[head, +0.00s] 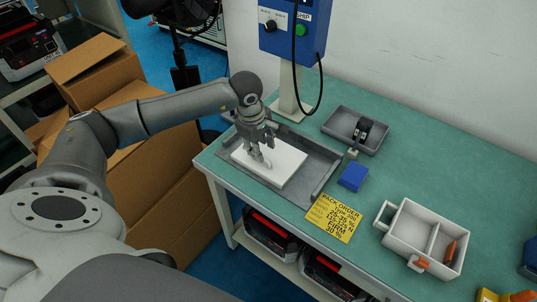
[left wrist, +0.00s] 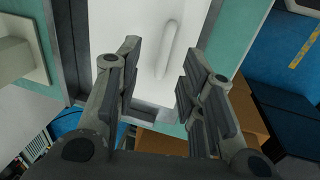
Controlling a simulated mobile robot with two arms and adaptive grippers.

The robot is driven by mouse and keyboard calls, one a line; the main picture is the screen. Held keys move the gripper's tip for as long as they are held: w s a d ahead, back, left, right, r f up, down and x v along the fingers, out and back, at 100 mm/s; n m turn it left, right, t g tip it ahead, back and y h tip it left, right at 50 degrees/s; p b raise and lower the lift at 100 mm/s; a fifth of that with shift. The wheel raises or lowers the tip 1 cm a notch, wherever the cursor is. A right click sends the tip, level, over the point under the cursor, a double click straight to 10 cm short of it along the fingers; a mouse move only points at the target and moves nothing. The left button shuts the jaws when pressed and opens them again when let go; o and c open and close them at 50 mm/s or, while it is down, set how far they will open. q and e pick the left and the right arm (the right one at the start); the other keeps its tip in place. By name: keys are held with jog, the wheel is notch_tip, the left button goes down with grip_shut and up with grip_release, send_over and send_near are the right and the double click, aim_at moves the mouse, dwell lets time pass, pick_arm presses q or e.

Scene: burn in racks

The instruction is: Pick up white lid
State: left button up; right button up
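The white lid (head: 286,166) lies flat in a grey tray (head: 322,172) at the near left of the green table. Its raised white handle (left wrist: 170,46) shows in the left wrist view on the lid's white face (left wrist: 130,30). My left gripper (head: 263,158) points down over the left part of the lid, hiding some of it. In the left wrist view the left gripper (left wrist: 155,85) has its fingers spread apart with nothing between them. The handle lies ahead of the fingertips; I cannot tell whether they touch the lid. My right gripper is in neither view.
A blue control box on a post (head: 290,80) stands behind the tray. A smaller grey tray with a black item (head: 345,118), a blue block (head: 353,177), a yellow order card (head: 333,218) and a white divided box (head: 404,228) are to the right. Cardboard boxes (head: 105,80) stand left.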

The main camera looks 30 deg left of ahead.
aim_at(269, 153)
pick_arm(q)
jog(key=f, duration=0.2)
jog(key=f+p, duration=0.1)
jog(key=f, duration=0.1)
jog(key=shift+w+a+f, duration=0.1)
jog(key=shift+w+f, duration=0.1)
jog(key=shift+f, duration=0.1)
jog(key=shift+c, duration=0.2)
grip_shut()
